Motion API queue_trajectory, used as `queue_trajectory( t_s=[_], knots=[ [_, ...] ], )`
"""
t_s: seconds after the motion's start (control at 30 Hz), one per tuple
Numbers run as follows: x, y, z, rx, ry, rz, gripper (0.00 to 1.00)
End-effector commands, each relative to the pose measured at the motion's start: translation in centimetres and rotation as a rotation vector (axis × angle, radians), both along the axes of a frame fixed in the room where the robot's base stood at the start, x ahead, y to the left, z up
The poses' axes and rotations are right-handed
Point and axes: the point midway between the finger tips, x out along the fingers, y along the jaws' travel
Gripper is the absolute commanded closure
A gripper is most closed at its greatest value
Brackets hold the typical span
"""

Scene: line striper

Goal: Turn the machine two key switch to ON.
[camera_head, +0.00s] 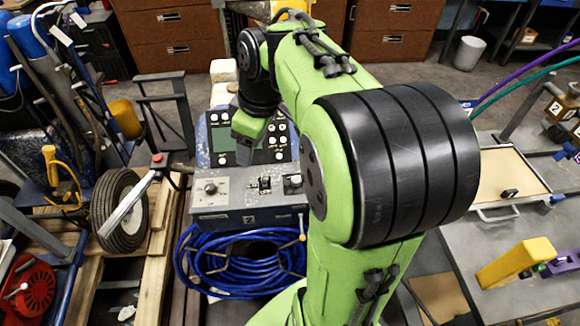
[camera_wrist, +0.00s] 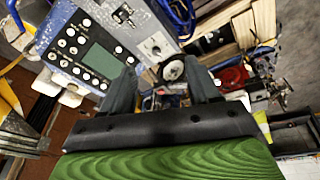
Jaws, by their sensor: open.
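The grey control box (camera_head: 243,212) with a "2" label on its front stands at mid-left in the head view. Its top carries a round knob (camera_head: 210,188) on a pale plate, a small switch block (camera_head: 265,184) in the middle and a dark switch (camera_head: 293,181) at the right. I cannot tell which of these is the key switch, or its setting. My gripper (camera_head: 247,124) is above and behind the box, over the screen panel. In the wrist view my gripper (camera_wrist: 162,82) is open, its two fingers apart with nothing held. The box (camera_wrist: 145,32) lies ahead of them.
A button panel with a green screen (camera_head: 222,146) stands behind the box. A coiled blue hose (camera_head: 240,262) hangs in front. A wheel (camera_head: 120,210) and a bar with a red knob (camera_head: 157,158) are at the left. A grey bench (camera_head: 500,285) is at the right.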

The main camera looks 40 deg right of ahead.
Motion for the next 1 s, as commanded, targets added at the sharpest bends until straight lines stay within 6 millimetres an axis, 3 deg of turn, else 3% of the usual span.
queue_trajectory(
  t_s=[0.17, 0.2, 0.3, 0.43, 0.53, 0.67, 1.0],
  knots=[
    [3.1, -8.0, -5.0, 0.048, 0.03, 0.173, 0.39],
    [3.5, -10.5, -6.7, 0.065, 0.025, 0.228, 0.39],
    [3.3, -16.5, -11.0, 0.104, -0.009, 0.36, 0.39],
    [2.0, -21.3, -14.8, 0.125, -0.064, 0.476, 0.39],
    [1.5, -22.5, -15.8, 0.127, -0.082, 0.513, 0.39],
    [1.8, -22.1, -17.2, 0.128, -0.083, 0.519, 0.39],
    [3.6, -19.4, -25.2, 0.131, -0.081, 0.516, 0.39]
  ],
)
